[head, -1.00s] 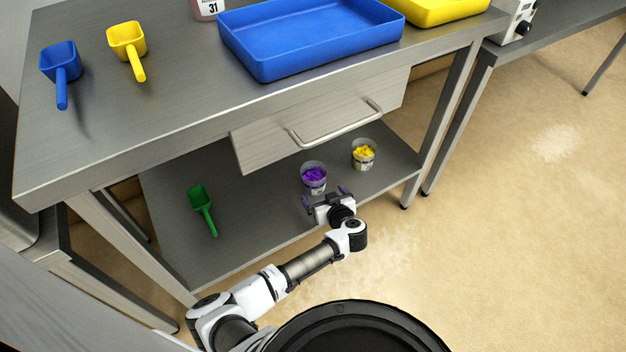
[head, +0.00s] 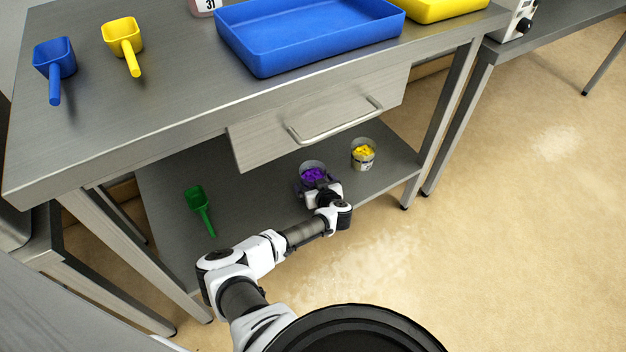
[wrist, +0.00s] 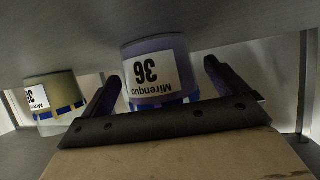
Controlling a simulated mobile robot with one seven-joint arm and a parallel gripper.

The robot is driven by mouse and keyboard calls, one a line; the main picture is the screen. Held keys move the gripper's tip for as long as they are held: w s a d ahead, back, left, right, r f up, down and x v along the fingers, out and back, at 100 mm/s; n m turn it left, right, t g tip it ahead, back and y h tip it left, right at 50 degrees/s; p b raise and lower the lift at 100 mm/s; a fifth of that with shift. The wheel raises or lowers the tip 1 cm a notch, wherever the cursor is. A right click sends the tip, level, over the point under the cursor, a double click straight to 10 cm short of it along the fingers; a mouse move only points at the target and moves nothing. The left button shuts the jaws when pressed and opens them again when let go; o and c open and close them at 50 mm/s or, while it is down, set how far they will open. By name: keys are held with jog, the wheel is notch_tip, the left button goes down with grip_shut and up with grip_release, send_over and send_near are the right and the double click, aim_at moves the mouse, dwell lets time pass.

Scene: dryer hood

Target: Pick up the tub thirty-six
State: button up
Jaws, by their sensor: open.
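A clear tub with purple contents (head: 313,172) stands on the lower shelf, under the drawer. In the wrist view this tub (wrist: 157,75) appears upside down, with a white label reading 36 and a blue band. My gripper (head: 318,184) is at its near side and hides its lower part in the head view. In the wrist view the open fingers (wrist: 161,76) lie to either side of the tub, with gaps visible and no clear contact.
A similar tub with yellow contents (head: 363,152) stands close by on the right; its label is partly seen in the wrist view. A green scoop (head: 199,205) lies to the left on the shelf (head: 245,215). The drawer (head: 300,120) and tabletop are overhead.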

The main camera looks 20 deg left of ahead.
jog(key=c, duration=1.3)
jog(key=shift+o, duration=0.2)
